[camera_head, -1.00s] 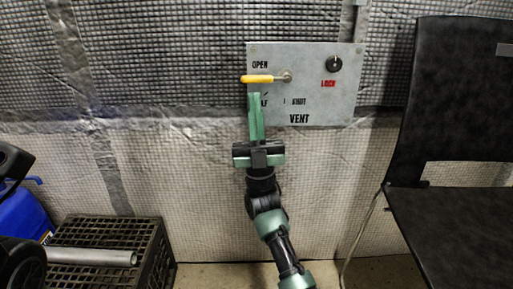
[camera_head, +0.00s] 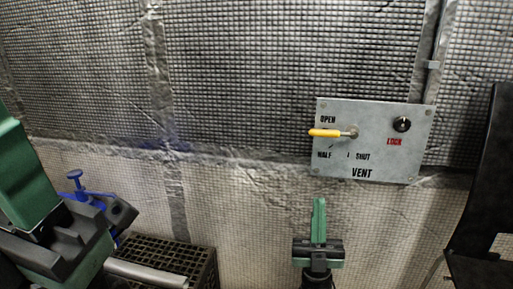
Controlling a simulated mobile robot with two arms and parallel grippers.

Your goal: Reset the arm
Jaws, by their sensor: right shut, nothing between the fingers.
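The grey VENT panel (camera_head: 375,165) is on the quilted wall at right of centre. Its yellow-handled lever (camera_head: 328,133) points left, next to the OPEN label. A dark round knob (camera_head: 402,124) sits above the red LOCK label. My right gripper (camera_head: 319,203) is below the panel, upright, its green fingers together and empty, apart from the lever. My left gripper (camera_head: 25,170) looms large at the left edge, green and dark grey, partly cut off. Its finger gap is not clear.
A black crate (camera_head: 200,262) stands at the bottom left with a grey pipe (camera_head: 145,274) near it. A blue T-handled item (camera_head: 77,184) shows beside my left gripper. A black chair (camera_head: 490,190) stands at the right edge.

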